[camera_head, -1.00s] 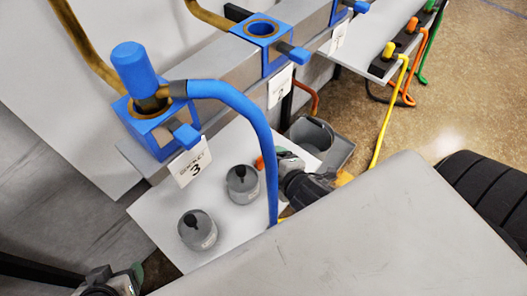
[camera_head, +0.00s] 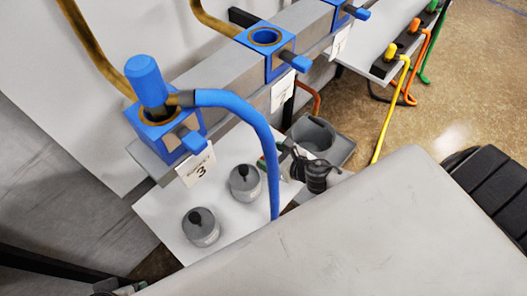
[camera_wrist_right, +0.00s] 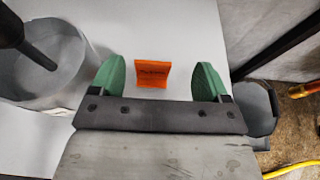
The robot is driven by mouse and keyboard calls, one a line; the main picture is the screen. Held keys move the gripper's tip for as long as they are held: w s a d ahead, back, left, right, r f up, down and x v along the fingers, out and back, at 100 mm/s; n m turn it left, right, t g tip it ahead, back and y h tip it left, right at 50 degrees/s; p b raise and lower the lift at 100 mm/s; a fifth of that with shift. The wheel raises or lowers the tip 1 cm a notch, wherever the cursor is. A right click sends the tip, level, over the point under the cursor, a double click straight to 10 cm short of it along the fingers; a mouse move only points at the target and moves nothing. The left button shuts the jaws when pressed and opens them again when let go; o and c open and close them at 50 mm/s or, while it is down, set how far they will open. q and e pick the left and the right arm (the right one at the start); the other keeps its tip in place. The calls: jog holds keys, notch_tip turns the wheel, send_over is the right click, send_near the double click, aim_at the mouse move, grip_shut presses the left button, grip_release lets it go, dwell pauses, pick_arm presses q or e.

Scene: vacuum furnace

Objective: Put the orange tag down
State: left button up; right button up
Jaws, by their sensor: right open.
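The orange tag (camera_wrist_right: 152,74) is on the white shelf surface in the right wrist view, with small dark print facing the camera. My right gripper (camera_wrist_right: 160,80) is open, its two green fingertips on either side of the tag with a gap on both sides. In the head view my right gripper (camera_head: 272,162) is beside the hanging blue hose, over the right part of the white shelf (camera_head: 165,222); the tag cannot be made out there. My left gripper (camera_head: 118,289) only just shows at the bottom left edge, and its fingers cannot be made out.
A grey bucket (camera_head: 313,138) is to the right. The blue hose (camera_head: 262,130) hangs close by.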

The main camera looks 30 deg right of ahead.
aim_at(264, 156)
jog(key=x, duration=0.2)
jog(key=b+x, duration=0.1)
jog(key=x, duration=0.2)
jog(key=shift+a+f, duration=0.4)
jog(key=shift+f, duration=0.15)
jog(key=shift+s, duration=0.1)
jog(key=shift+c, duration=0.2)
jog(key=c, duration=1)
jog(key=shift+r, duration=0.1)
